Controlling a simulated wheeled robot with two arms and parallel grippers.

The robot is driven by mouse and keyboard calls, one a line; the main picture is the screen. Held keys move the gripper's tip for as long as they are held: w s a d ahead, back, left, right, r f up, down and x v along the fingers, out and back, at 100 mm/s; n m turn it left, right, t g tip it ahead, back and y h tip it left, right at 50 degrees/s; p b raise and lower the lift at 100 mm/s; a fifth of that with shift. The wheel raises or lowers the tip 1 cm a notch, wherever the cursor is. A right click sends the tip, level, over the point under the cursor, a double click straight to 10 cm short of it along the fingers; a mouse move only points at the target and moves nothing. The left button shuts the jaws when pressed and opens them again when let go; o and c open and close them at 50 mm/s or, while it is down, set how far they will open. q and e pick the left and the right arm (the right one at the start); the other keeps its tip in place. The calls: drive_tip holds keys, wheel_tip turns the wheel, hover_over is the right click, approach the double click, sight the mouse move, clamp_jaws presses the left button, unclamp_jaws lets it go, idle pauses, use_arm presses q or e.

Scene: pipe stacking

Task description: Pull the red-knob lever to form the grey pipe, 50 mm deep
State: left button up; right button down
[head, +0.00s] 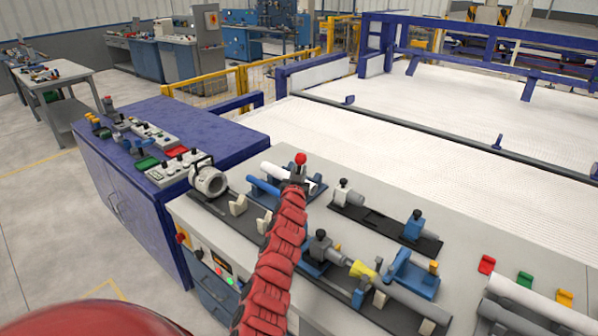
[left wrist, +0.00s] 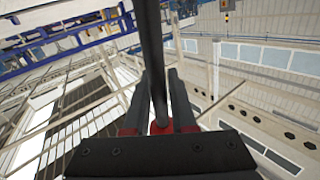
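The red knob (head: 300,158) tops a lever on the bench and shows just above my left gripper (head: 298,178), which reaches it from below. In the left wrist view a dark rod (left wrist: 154,50) runs between the two fingers of my left gripper (left wrist: 161,76). A small red piece sits at the rod's lower end near the palm. The fingers lie close along the rod; whether they press on it I cannot tell. My right gripper is not in view.
My red arm covers part of the bench. A round grey chuck (head: 209,181) and a blue pipe (head: 264,188) stand to its left. Blue-and-black fixtures (head: 416,226) stand to its right. A dark blue cabinet (head: 220,133) with controls is further left. More grey pipes (head: 525,300) lie at lower right.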

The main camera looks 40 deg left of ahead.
use_arm(q)
clamp_jaws()
idle(1.1)
